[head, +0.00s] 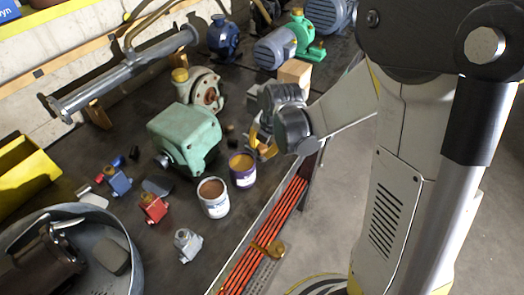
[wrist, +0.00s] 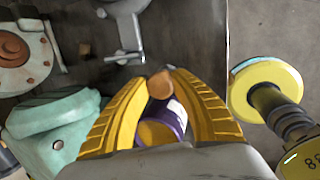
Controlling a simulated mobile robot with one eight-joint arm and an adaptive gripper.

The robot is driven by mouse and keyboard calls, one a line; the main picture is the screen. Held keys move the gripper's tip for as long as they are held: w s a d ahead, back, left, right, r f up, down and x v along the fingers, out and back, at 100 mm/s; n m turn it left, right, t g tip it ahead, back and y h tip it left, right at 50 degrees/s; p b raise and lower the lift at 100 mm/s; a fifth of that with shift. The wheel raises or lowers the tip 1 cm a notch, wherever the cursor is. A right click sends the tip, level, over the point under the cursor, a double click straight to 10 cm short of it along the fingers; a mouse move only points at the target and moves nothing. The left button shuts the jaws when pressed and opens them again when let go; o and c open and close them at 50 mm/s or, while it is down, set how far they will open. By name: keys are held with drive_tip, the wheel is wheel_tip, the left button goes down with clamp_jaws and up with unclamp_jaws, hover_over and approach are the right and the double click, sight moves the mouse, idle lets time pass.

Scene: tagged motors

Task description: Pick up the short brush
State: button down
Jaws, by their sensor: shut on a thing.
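My gripper (head: 262,143) is over the bench near its front edge, just above and right of a purple-and-white can with orange-brown contents (head: 242,172). In the wrist view its two yellow fingers (wrist: 159,76) close on a small brown, round-ended piece (wrist: 160,85), which I take to be the short brush. Only this brown end shows clearly; the rest is hidden. The purple can (wrist: 174,113) shows just below it between the fingers. I cannot tell whether the brush touches the can.
A white can with brown contents (head: 213,198) stands beside the purple one. A green motor housing (head: 184,138) is close on the left. A cardboard-coloured block (head: 295,72) is behind my gripper. Orange rails (head: 262,235) run along the bench front; open floor lies right.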

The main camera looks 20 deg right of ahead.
wheel_tip(320, 180, up, 2)
drive_tip(key=shift+r+p, duration=0.25)
drive_tip(key=shift+p, duration=0.1)
drive_tip(key=s+d+r+p, duration=0.2)
drive_tip(key=s+d+r, duration=0.4)
drive_tip(key=d, duration=0.4)
drive_tip(key=shift+p, duration=0.4)
drive_tip(key=shift+r, duration=0.1)
drive_tip(key=c, duration=2)
unclamp_jaws()
drive_tip(key=shift+c, duration=0.8)
